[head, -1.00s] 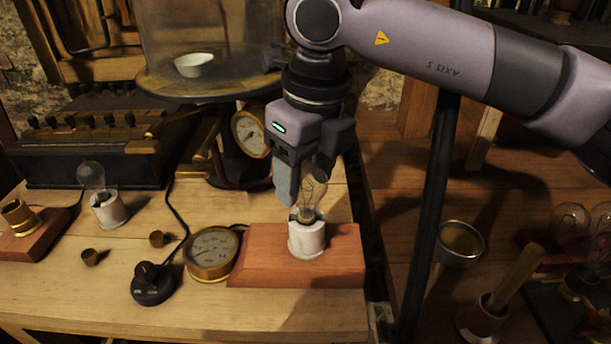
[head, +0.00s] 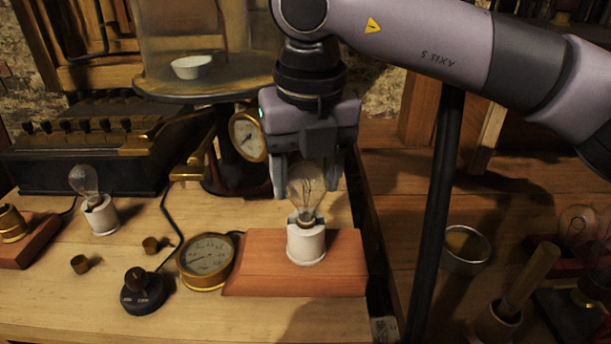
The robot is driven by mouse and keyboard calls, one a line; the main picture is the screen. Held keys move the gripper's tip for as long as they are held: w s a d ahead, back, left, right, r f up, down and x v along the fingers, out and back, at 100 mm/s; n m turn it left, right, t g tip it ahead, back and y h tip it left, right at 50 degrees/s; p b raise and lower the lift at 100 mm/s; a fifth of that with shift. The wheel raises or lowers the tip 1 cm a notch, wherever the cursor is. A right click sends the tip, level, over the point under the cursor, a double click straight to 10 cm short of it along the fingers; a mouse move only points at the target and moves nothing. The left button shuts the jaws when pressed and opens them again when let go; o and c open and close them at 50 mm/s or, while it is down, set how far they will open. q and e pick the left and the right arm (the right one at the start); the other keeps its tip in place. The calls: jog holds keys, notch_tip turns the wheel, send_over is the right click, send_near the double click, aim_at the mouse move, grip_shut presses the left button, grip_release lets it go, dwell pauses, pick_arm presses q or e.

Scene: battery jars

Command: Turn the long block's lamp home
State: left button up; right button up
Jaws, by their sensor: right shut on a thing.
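The long block (head: 258,278) is a reddish wooden block on the bench, with a white socket (head: 306,246) on top. Its lamp (head: 306,196), a clear glass bulb, sits upright in the socket. My right gripper (head: 305,190) points down from above, with one finger on each side of the bulb's glass, and is shut on it. The bulb's top is partly hidden by the gripper. My left gripper is not in view.
A brass gauge (head: 206,260) touches or nearly touches the block's left end. A black post (head: 437,210) rises to the right.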

jog(key=m+b, duration=0.1)
jog(key=m, duration=0.1)
jog(key=shift+f+m, duration=0.1)
jog(key=shift+m, duration=0.3)
jog(key=m+b, duration=0.1)
jog(key=m, duration=0.1)
jog(key=shift+m+h, duration=0.3)
jog(key=o, duration=1.2)
jog(key=shift+o, duration=0.2)
